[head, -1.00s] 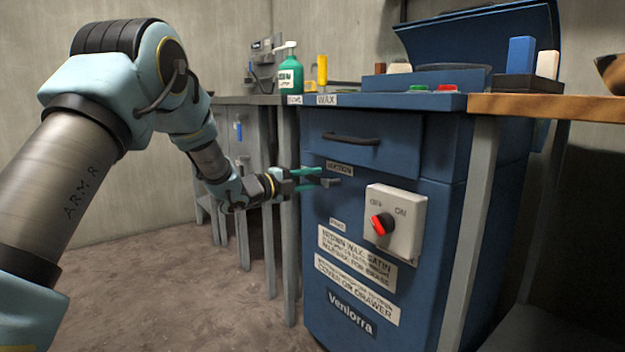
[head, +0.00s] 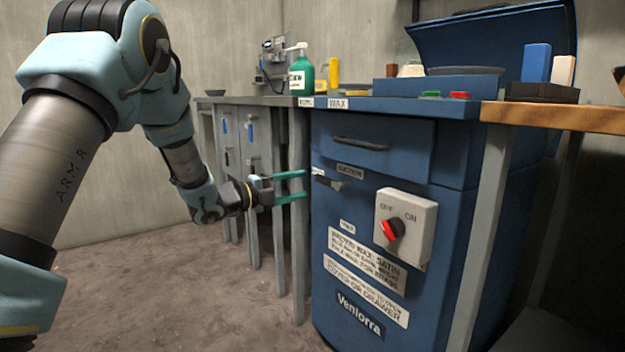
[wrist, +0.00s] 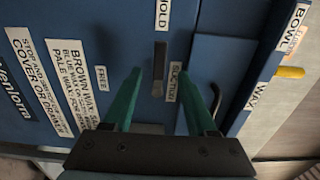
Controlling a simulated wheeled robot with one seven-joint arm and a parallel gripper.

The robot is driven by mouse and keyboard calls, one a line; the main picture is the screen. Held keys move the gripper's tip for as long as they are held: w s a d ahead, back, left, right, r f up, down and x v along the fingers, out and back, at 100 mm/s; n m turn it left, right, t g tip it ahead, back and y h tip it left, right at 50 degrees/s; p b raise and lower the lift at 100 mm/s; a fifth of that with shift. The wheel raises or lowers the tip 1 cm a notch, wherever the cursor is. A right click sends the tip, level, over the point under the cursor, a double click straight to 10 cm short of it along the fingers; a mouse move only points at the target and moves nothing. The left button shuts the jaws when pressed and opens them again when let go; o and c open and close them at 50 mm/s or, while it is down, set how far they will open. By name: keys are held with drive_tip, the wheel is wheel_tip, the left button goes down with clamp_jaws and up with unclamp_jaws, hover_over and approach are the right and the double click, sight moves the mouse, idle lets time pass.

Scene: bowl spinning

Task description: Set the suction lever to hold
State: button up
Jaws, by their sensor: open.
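The suction lever (head: 329,183) is a small dark bar on the blue cabinet's front, just under the SUCTION label (head: 350,171). In the wrist view the lever (wrist: 158,70) lies in line with the HOLD label (wrist: 162,14) above it, while the FREE label (wrist: 101,78) is off to the left. My gripper (head: 307,184) has two teal fingers, open and empty, to the left of the lever in the head view. In the wrist view the fingers of my gripper (wrist: 160,75) show on either side of the lever; contact is not visible.
A grey OFF/ON switch box (head: 420,235) with a red knob sticks out right of and below the lever. A drawer handle (head: 360,143) is above. A green bottle (head: 301,76) stands on the bench. Floor left of the cabinet is clear.

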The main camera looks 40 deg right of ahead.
drive_tip(key=a, duration=0.2)
drive_tip(key=shift+a, duration=0.3)
drive_tip(key=shift+w, duration=0.1)
